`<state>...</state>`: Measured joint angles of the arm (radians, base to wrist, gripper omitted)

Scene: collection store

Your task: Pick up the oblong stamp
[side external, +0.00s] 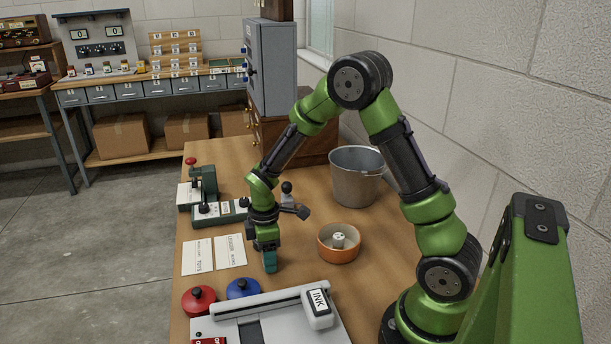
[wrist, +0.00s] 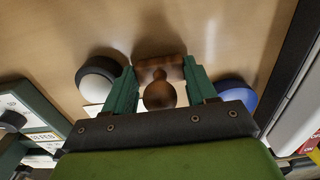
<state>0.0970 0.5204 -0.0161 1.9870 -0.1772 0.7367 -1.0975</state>
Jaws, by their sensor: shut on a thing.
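The oblong stamp (wrist: 160,93) shows in the wrist view as brown wood, with a round knob and a longer oblong base beyond it. My gripper (wrist: 162,74) has one green finger on each side of it and is shut on it. In the side view my gripper (side external: 269,262) points down low over the table, between the paper cards and the orange bowl. The stamp cannot be made out there, as the fingers hide it. I cannot tell whether its base touches the table.
A red round pad (side external: 199,299) and a blue one (side external: 242,288) lie in front, beside a grey-white device with an INK block (side external: 319,305). An orange bowl (side external: 339,243) and metal bucket (side external: 357,177) stand right. Cards (side external: 197,257) lie left. A black-and-white round thing (wrist: 100,76) is near.

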